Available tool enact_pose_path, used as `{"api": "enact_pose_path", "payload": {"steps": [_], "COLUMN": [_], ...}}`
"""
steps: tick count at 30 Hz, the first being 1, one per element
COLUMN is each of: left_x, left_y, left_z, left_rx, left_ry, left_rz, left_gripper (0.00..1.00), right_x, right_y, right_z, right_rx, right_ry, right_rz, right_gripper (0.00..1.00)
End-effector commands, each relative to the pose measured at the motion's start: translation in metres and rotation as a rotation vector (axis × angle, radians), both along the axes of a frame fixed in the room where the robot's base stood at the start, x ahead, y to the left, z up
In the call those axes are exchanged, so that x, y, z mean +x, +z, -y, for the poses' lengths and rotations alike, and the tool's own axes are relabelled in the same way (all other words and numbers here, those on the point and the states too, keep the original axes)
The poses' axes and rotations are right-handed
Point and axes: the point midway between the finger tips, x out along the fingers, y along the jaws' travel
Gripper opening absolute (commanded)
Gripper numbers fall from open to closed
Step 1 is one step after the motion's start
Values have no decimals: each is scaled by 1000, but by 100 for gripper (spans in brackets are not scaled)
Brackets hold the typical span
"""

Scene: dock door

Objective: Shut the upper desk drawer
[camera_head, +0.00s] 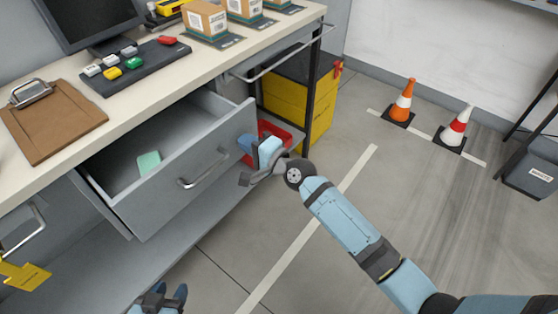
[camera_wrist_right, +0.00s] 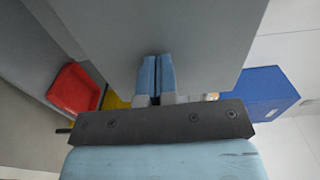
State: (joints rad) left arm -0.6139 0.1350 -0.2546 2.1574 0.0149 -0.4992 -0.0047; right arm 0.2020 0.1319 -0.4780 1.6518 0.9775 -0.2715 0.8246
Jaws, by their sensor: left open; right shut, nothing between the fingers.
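The upper desk drawer (camera_head: 190,180) is grey and stands pulled out from under the pale desktop. Its bar handle (camera_head: 203,170) is on the front panel. A light green item (camera_head: 149,162) lies inside. My right gripper (camera_head: 245,144) is shut and empty at the right end of the drawer front. In the right wrist view its blue fingertips (camera_wrist_right: 157,72) point at a plain grey panel (camera_wrist_right: 165,30); I cannot tell whether they touch it. My left gripper (camera_head: 170,292) is open and empty at the bottom edge, below and in front of the drawer, partly cut off.
The desktop holds a clipboard (camera_head: 50,118), a button panel (camera_head: 122,68), a monitor and boxes. A red bin (camera_head: 272,131) and a yellow container (camera_head: 300,105) stand beneath the desk, right of the drawer. Two cones (camera_head: 402,102) stand farther right. Floor before the drawer is clear.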

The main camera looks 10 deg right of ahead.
Motion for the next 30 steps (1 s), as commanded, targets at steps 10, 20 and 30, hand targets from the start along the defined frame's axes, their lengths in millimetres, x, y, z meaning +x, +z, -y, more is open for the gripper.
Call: {"api": "enact_pose_path", "payload": {"steps": [10, 20, 30], "left_x": [2, 3, 4], "left_y": [-10, -3, -2], "left_z": [3, 8, 8], "left_rx": [-21, -48, -52], "left_ry": [-2, -10, -10], "left_rz": [16, 47, 50], "left_gripper": [43, 43, 43], "right_x": [69, 105, 113], "right_y": [-3, -2, 1], "right_z": [-57, -85, -92], "right_rx": [1, -1, 2], "right_ry": [1, 0, 0], "right_rz": [1, 1, 2], "right_gripper": [0, 0, 0]}}
